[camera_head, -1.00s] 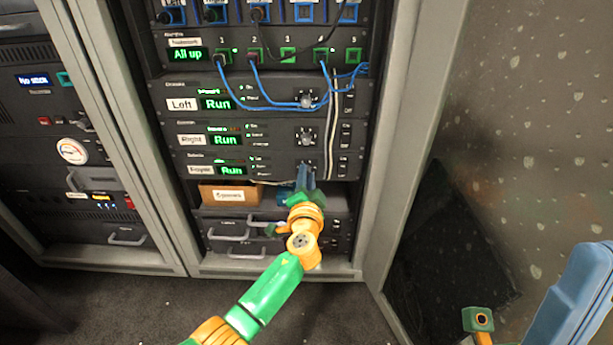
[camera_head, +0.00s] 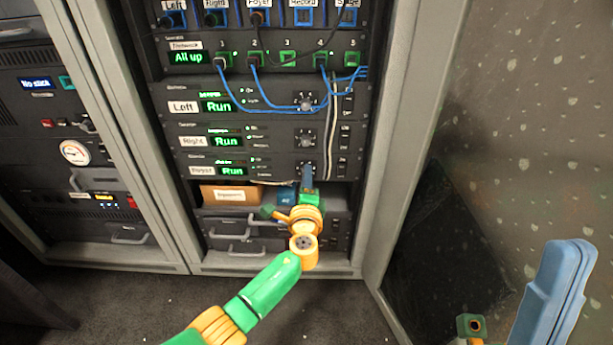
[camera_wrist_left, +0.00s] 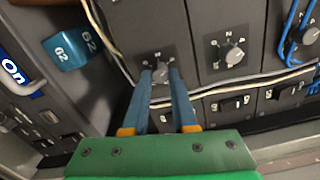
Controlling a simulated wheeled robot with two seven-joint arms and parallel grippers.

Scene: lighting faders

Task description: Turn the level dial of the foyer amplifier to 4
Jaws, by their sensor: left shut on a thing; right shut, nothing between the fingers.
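The foyer amplifier (camera_head: 229,170) is the lowest of the stacked amplifiers, with a green "Run" display. Its level dial (camera_wrist_left: 161,71) is a grey knob with printed marks around it, seen between my left fingertips in the left wrist view. My left gripper (camera_wrist_left: 162,78) is shut on this dial, one blue finger on each side. In the head view my left gripper (camera_head: 307,170) covers most of the dial, and I cannot read its setting. My right gripper (camera_head: 571,248) is shut and empty at the lower right, away from the rack.
The right amplifier (camera_head: 232,141) and left amplifier (camera_head: 219,106) sit above, with similar dials. A cardboard box (camera_head: 231,194) and a blue block (camera_wrist_left: 72,51) stand on the shelf just below.

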